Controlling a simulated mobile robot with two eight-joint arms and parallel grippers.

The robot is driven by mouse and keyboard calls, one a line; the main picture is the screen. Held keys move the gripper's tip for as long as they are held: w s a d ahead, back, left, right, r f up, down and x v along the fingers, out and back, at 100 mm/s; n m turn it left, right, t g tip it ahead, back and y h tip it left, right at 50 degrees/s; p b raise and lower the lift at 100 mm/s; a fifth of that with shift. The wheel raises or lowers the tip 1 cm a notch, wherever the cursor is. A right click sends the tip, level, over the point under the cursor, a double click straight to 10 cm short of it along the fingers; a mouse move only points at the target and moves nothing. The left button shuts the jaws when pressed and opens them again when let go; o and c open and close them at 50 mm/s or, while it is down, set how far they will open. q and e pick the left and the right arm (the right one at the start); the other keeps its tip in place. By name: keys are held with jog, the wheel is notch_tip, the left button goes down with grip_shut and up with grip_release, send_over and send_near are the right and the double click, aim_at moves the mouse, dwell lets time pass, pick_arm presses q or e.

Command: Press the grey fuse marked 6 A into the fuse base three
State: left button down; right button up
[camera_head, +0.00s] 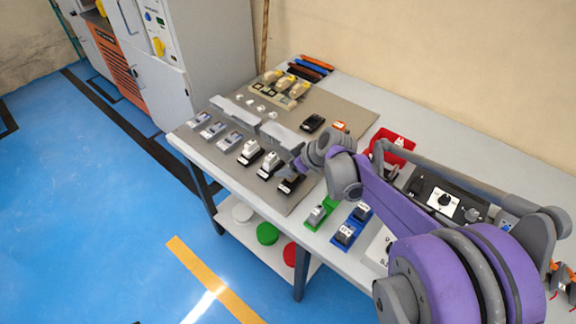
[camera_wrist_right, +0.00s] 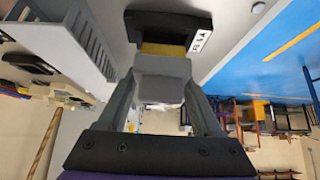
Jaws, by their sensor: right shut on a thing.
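My right gripper (camera_head: 292,167) reaches over the front edge of the grey mat, at the last black fuse base in the front row (camera_head: 289,186). In the right wrist view the fingers (camera_wrist_right: 163,88) are shut on a grey block, the grey fuse (camera_wrist_right: 162,68). A yellow part of it shows beyond the grey body, against the black base (camera_wrist_right: 150,20). A white label (camera_wrist_right: 200,39) sits on the base's side; I cannot read it surely. The fuse's 6 A marking is hidden, and I cannot tell how deep it sits. My left gripper is not in view.
Two black bases with white-grey tops (camera_head: 250,152) stand beside it in the row. Grey fuses sit in a green holder (camera_head: 318,215) and blue holders (camera_head: 345,236). A red bin (camera_head: 400,141) and black panel (camera_head: 440,198) lie right. A grey duct (camera_head: 285,136) runs behind the bases.

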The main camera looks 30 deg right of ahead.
jog(key=shift+f+b, duration=0.9)
jog(key=shift+f, duration=0.45)
jog(key=o, duration=1.4)
jog(key=p+v, duration=0.1)
jog(key=v, duration=1)
jog(key=shift+f+p, duration=0.1)
jog(key=shift+p, duration=0.2)
jog(key=s+a+m+h+p, duration=0.1)
jog(key=s+a+p, duration=0.1)
jog(key=s+a, duration=0.2)
jog(key=s+a+m+g+h+p, duration=0.1)
jog(key=s+a+m+p, duration=0.1)
jog(key=s+a, duration=0.2)
jog(key=s+a+m+p, duration=0.1)
jog(key=s+a, duration=0.3)
jog(key=s, duration=0.5)
jog(key=shift+f+g+h+p, duration=0.3)
jog(key=shift+f+h+p, duration=0.1)
jog(key=shift+p, duration=0.45)
